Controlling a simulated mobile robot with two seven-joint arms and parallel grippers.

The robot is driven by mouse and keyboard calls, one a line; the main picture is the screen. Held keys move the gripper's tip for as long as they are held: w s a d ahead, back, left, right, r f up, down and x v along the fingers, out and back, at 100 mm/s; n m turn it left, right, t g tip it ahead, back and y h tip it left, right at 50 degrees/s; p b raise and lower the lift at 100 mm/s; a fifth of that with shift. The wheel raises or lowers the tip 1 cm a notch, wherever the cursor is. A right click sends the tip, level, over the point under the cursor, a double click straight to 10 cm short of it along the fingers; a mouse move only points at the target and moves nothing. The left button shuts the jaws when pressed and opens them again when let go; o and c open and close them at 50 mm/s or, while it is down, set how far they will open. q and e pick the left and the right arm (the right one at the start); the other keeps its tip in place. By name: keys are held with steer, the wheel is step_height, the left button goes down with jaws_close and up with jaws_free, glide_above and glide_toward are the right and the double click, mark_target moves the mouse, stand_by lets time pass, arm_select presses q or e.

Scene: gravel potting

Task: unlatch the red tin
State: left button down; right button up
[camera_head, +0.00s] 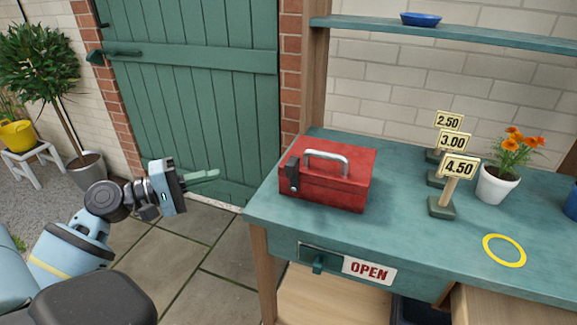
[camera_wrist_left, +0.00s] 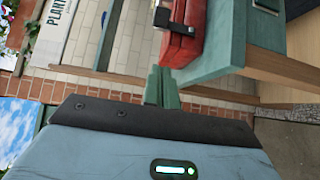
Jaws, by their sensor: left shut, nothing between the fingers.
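The red tin (camera_head: 335,190) is a red toolbox-like box with a silver handle on its lid. It stands upright on the left end of the teal workbench (camera_head: 410,230), and its lid looks closed. A black latch (camera_head: 292,176) is on its left front. My left gripper (camera_head: 216,174) is shut and empty, in the air left of the bench and apart from the tin. The left wrist view shows its green fingers (camera_wrist_left: 161,88), with the tin (camera_wrist_left: 184,35) and the black latch (camera_wrist_left: 177,18) beyond them. My right gripper is not in view.
Price signs (camera_head: 440,205) and a white pot of orange flowers (camera_head: 497,184) stand right of the tin. A yellow ring (camera_head: 504,251) lies near the front edge. A drawer handle (camera_head: 319,262) and an OPEN sign (camera_head: 369,270) are on the bench front. A shelf (camera_head: 450,34) is above.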

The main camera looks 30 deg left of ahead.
arm_select(q)
steer(key=d+p+x, duration=0.1)
steer(key=x, duration=0.5)
steer(key=s+d+p+x, duration=0.1)
steer(key=p+x, duration=0.1)
steer(key=x, duration=0.4)
steer(key=shift+d+r, duration=0.35)
steer(key=shift+d, duration=0.2)
steer(key=shift+w+p, duration=0.1)
steer(key=shift+p, duration=0.25)
